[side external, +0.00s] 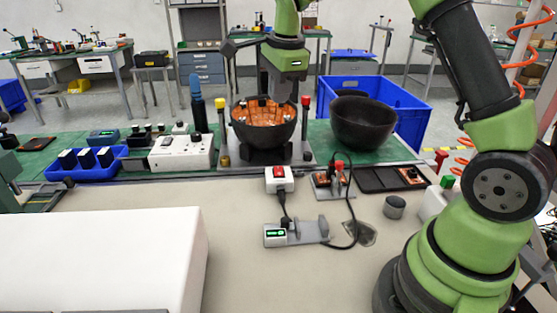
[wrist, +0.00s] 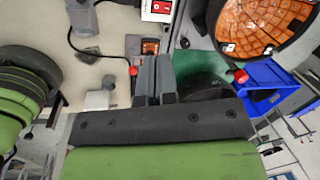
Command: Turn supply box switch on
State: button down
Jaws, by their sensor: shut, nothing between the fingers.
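The supply box (side external: 279,179) is a small white box with a red switch on top. It stands on the beige bench in front of the rack, with a black cable running to a small unit with a green display (side external: 276,235). In the wrist view the supply box (wrist: 158,9) is cut by the top edge, and its red switch shows. My gripper (side external: 264,88) is high in the side view, above and behind the supply box, in line with the orange-lined bowl. In the wrist view its fingers (wrist: 154,62) are together and empty, clear of the box.
A dark bowl with orange lining (side external: 264,135) stands behind the supply box, and a plain dark bowl (side external: 362,121) to its right. Red-topped posts and a small red-knobbed fixture (side external: 335,180) are nearby. A large white box (side external: 100,255) fills the front left.

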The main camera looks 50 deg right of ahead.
aim_at(279, 171)
jog(key=w+d+f+m+g, duration=0.1)
jog(key=w+d+f+m, duration=0.1)
jog(key=f, duration=0.4)
jog(key=shift+w+d+m, duration=0.25)
jog(key=shift+d+m, duration=0.3)
jog(key=shift+m, duration=0.45)
jog(key=f, duration=0.9)
jog(key=w+d+f, duration=0.1)
jog(key=f, duration=0.3)
jog(key=shift+w+d+f, duration=0.1)
jog(key=shift+f, duration=0.3)
jog(key=shift+f, duration=0.2)
jog(key=shift+s+a+r, duration=0.3)
jog(key=shift+s+a, duration=0.2)
